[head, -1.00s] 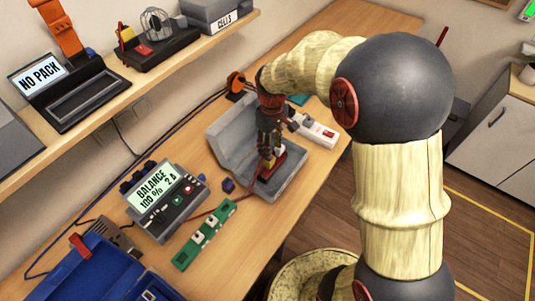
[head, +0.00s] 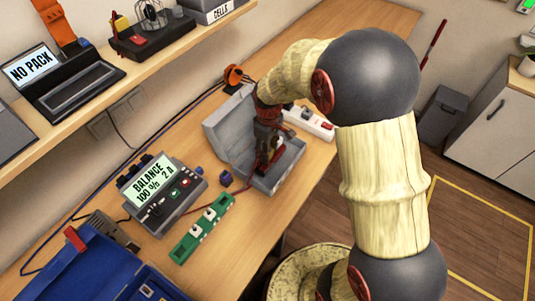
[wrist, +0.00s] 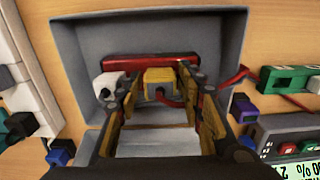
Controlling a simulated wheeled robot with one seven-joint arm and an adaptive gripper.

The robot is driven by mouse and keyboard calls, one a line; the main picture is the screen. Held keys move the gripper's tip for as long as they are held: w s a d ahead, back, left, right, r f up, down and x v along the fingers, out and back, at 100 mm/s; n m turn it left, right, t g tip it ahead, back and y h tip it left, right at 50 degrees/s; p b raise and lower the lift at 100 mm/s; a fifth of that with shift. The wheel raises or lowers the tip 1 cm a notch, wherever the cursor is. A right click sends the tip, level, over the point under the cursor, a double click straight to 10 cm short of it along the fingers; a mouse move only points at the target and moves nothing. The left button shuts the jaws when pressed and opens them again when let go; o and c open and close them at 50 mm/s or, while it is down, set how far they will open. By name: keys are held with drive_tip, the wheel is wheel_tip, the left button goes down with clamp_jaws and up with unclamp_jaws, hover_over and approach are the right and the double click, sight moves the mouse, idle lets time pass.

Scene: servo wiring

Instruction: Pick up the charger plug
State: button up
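A yellow plug (wrist: 159,78) with a red lead shows in the wrist view, inside an open grey case (wrist: 75,60). I take it for the charger plug. My gripper (wrist: 159,88) is down in the case, with one finger on each side of the yellow plug. The fingers look apart, and I cannot make out firm contact. A red bar (wrist: 150,62) lies just behind the plug, and a white block (wrist: 110,84) sits left of the fingers. In the head view my gripper (head: 266,150) hides most of the case's inside, and the grey case (head: 222,125) stands on the bench.
A charger (head: 163,192) reading "BALANCE 100% 2A" and a green board (head: 203,228) lie left of the case. A white power strip (head: 308,122) is close behind it at the right. A blue box (head: 90,275) stands at lower left. A shelf (head: 70,130) runs above the bench.

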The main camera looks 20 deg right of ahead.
drive_tip(key=shift+r, duration=0.1)
drive_tip(key=shift+c, duration=0.2)
drive_tip(key=c, duration=0.7)
clamp_jaws()
drive_tip(key=shift+r, duration=0.45)
drive_tip(key=r, duration=0.2)
drive_tip(key=r+p, duration=0.1)
drive_tip(key=shift+s+r, duration=0.15)
drive_tip(key=shift+s, duration=0.15)
drive_tip(key=s+a+r+p, duration=0.1)
drive_tip(key=s+r+p, duration=0.1)
drive_tip(key=s+r, duration=0.6)
drive_tip(key=s, duration=0.5)
drive_tip(key=shift+s+a+r, duration=0.2)
drive_tip(key=shift+a+r, duration=0.05)
drive_tip(key=shift+r, duration=0.15)
